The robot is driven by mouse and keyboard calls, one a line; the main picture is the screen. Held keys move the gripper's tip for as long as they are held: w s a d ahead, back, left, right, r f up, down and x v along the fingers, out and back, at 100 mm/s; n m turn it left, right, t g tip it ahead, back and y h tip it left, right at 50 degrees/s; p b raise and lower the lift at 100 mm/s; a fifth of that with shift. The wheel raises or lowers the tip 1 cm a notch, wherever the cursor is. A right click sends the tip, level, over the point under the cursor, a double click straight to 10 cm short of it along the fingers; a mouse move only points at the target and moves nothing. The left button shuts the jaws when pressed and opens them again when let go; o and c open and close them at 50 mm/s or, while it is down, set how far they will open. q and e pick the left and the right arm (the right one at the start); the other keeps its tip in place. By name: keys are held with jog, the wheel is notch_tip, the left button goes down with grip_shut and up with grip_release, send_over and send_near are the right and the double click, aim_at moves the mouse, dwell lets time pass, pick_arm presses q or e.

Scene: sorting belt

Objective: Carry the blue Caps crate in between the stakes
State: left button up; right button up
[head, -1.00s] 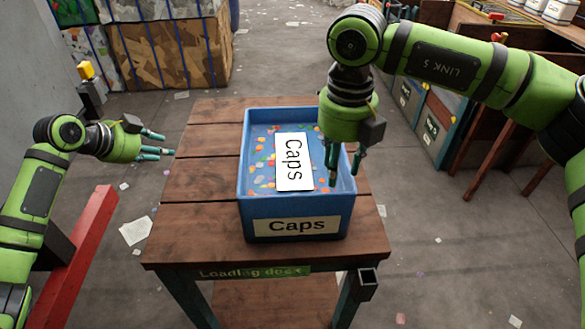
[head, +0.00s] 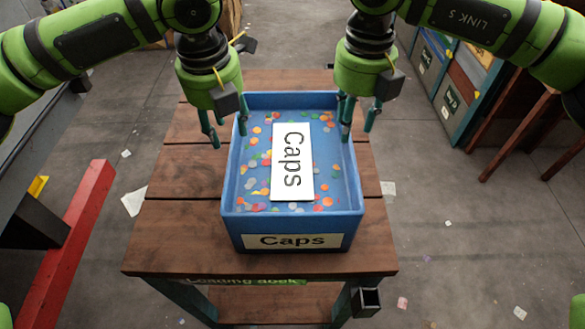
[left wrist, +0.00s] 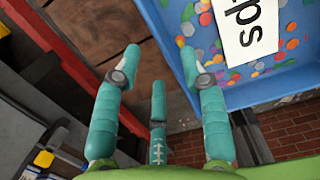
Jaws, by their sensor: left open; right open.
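The blue Caps crate (head: 292,221) stands upright on the wooden table, with colored caps and a white "Caps" card (head: 291,162) inside. My left gripper (head: 226,128) is open at the crate's left wall, fingers pointing down; whether it touches the wall I cannot tell. In the left wrist view its open fingers (left wrist: 158,85) show with the crate (left wrist: 262,92) at the upper right. My right gripper (head: 358,121) is open at the crate's right wall, its fingers around the height of the rim. No stakes can be made out in these views.
The wooden table (head: 175,235) bears a "Loading dock" label on its front edge. A red beam (head: 75,235) lies at the left. Labelled bins (head: 440,85) and wooden legs stand at the right. Grey floor with paper scraps surrounds the table.

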aim_at(232, 148)
jog(key=shift+s+f, duration=0.1)
jog(key=shift+s, duration=0.1)
pick_arm(q)
jog(key=shift+w+f, duration=0.25)
jog(key=shift+f, duration=1.5)
jog(key=shift+w+f, duration=0.2)
jog(key=shift+f, duration=1.55)
pick_arm(e)
jog(key=shift+w+f, duration=0.2)
jog(key=shift+f, duration=3.2)
pick_arm(q)
grip_shut()
pick_arm(e)
grip_shut()
pick_arm(q)
jog(key=shift+r, duration=0.1)
pick_arm(e)
jog(key=shift+r, duration=0.1)
